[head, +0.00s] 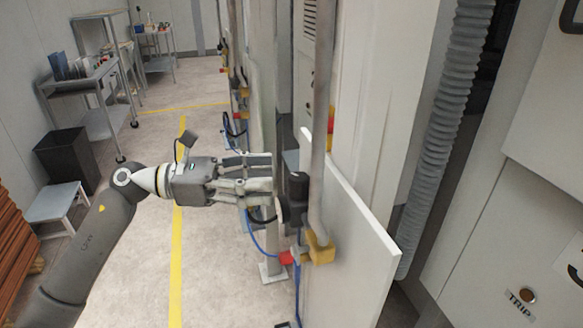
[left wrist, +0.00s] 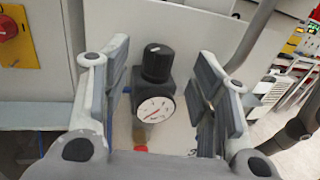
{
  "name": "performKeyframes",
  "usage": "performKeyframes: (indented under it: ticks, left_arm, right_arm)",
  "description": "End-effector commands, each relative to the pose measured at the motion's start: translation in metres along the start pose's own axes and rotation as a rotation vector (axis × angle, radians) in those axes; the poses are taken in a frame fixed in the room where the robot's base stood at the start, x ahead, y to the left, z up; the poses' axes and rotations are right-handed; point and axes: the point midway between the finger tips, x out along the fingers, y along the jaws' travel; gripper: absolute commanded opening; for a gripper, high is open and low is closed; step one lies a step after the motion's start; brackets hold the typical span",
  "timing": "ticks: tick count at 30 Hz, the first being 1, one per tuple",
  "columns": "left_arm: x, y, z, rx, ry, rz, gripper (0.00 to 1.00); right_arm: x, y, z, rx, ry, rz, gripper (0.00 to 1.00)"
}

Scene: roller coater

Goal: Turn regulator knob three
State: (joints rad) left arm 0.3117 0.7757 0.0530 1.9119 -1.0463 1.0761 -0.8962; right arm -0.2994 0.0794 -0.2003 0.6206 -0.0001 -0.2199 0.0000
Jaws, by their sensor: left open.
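The regulator has a black knob (head: 298,184) on top and a round dial gauge on its side, mounted beside a grey pipe and a white panel. In the left wrist view the black knob (left wrist: 157,62) stands between my two spread fingers, with the white gauge face (left wrist: 155,110) and its red needle below it. My left gripper (head: 262,172) is open, reaching in from the left with its fingertips close to the knob. Whether a finger touches the knob is not clear. No number is legible on the regulator. My right gripper is not in view.
The white panel (head: 352,225) stands right behind the regulator. A grey vertical pipe (head: 320,110) with a yellow fitting (head: 321,248) runs beside it. A blue hose (head: 262,243) hangs below.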

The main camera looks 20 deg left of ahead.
Motion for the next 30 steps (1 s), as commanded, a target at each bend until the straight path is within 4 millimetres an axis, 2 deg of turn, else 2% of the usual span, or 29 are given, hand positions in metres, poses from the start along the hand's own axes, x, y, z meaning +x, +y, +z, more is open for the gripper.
performKeyframes:
  ticks: [1,9,14,22,30]
  left_arm:
    - [0.011,-0.001,0.007,0.001,-0.004,-0.003,0.54]
    - [0.050,0.000,0.004,-0.001,-0.003,0.000,0.54]
    - [0.059,0.000,0.001,0.000,-0.001,0.002,0.54]
    - [0.060,0.000,0.000,0.000,-0.001,0.002,0.54]
    - [0.060,0.000,0.000,0.000,-0.001,0.001,0.20]
  right_arm:
    - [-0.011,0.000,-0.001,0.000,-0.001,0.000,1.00]
    - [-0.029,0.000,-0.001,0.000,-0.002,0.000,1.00]
    - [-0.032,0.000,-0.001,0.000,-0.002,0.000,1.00]
    - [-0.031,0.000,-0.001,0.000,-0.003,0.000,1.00]
    - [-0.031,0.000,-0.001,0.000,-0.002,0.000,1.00]
